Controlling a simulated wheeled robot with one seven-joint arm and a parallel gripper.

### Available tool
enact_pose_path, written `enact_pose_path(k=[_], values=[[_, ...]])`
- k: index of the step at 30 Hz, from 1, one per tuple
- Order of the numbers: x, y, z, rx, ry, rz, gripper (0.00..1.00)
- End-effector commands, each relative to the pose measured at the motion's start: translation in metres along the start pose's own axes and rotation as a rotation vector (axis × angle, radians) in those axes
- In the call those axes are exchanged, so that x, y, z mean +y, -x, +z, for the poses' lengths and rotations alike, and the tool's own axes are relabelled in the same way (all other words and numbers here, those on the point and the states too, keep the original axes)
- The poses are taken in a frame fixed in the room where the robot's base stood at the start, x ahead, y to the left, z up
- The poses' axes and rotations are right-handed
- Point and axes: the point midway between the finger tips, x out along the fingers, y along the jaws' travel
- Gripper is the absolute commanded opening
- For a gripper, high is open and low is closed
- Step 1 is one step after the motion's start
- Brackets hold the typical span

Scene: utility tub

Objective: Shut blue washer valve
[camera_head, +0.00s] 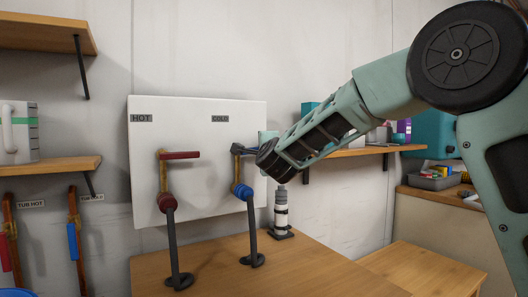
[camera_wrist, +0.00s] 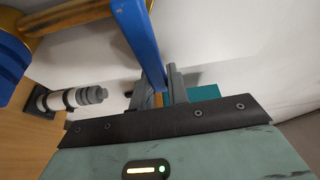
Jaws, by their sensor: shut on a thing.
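The blue washer valve (camera_head: 241,191) is on the white panel under the COLD label, with a brass body and a hose below it. Its blue lever handle (camera_wrist: 138,38) reaches from the valve to my gripper (camera_wrist: 165,85). In the wrist view the lever's end lies between the two grey fingers, and my gripper is shut on it. In the head view the lever (camera_head: 244,150) points right, roughly level, and my wrist hides its far end. The red valve (camera_head: 166,200) under the HOT label has its red lever (camera_head: 181,155) level, pointing right.
A white and grey cylinder (camera_head: 281,211) stands on the wooden counter (camera_head: 220,272) below my wrist; it also shows in the wrist view (camera_wrist: 75,97). Tub valves with red and blue handles (camera_head: 73,241) are at the left. Wooden shelves (camera_head: 50,167) flank the panel.

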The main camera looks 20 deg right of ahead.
Motion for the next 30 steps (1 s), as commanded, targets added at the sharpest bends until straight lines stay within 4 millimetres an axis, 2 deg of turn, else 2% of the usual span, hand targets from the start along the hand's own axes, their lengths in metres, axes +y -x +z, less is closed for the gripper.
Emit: enact_pose_path(k=[21,22,24,30], values=[[0.0069,-0.0002,-0.0002,0.001,-0.067,0.031,0.00],[0.0070,-0.0002,-0.0002,0.001,-0.067,0.031,0.25],[0.0068,-0.0002,-0.0002,0.001,-0.066,0.030,0.38],[0.0059,-0.0001,-0.0001,0.001,-0.065,0.028,0.38]])
